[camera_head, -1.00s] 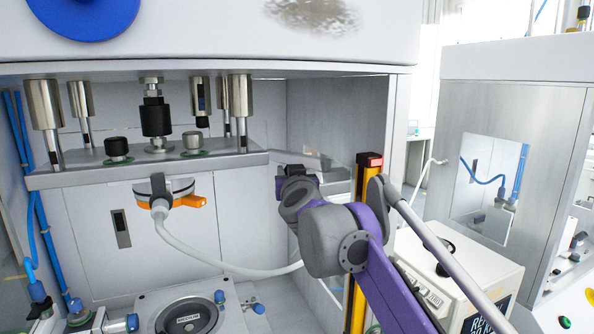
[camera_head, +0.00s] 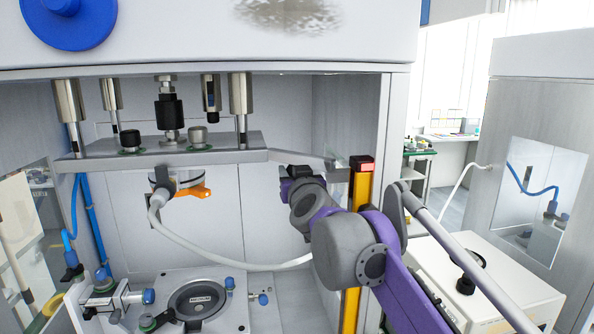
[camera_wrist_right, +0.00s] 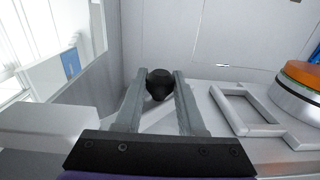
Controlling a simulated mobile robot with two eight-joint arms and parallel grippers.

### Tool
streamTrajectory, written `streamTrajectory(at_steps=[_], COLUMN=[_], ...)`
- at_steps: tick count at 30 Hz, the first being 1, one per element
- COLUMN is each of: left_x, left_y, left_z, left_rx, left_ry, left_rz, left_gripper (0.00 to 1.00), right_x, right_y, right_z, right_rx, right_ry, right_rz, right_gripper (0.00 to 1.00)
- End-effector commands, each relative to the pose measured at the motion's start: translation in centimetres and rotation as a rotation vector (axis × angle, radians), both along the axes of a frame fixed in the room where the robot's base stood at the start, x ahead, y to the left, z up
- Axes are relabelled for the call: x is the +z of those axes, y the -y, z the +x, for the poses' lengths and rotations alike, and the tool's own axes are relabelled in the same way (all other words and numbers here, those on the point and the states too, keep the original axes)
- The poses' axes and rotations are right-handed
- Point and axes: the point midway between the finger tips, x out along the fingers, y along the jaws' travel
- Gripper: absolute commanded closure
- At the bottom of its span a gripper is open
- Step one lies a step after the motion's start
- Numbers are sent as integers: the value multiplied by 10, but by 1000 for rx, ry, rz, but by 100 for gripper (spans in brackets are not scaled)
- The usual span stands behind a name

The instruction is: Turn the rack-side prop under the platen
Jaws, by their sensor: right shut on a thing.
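My right gripper (camera_head: 292,174) is beside the right end of the grey platen (camera_head: 105,162), at about its level. In the right wrist view, the two fingers of my right gripper (camera_wrist_right: 160,78) lie either side of a black knob (camera_wrist_right: 159,86) and are shut on it. I cannot tell from the frames whether this knob belongs to the rack-side prop, and the rest of the part is hidden. Under the platen hangs a round tool with an orange rim (camera_head: 196,191) and a pale hose. My left gripper is not in view.
A yellow post with a red top (camera_head: 361,190) stands close to the right of my wrist. A round black fixture (camera_head: 200,299) sits below the platen. The pale hose (camera_head: 220,256) sags across the bay towards my arm. A white box (camera_head: 500,285) stands at right.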

Motion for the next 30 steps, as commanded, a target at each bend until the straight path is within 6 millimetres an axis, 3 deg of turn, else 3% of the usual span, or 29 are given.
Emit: streamTrajectory(at_steps=[19,20,21,30], left_x=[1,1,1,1], left_y=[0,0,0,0], left_z=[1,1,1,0], left_rx=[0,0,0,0], left_ry=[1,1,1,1], left_rz=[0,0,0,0], left_gripper=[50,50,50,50], right_x=[1,1,0,0], right_y=[-2,-2,-3,-2], right_z=[-1,-1,-1,-2], right_rx=[7,7,7,7], right_ry=[1,1,1,1], right_rz=[0,0,0,0], right_gripper=[100,56,49,49])
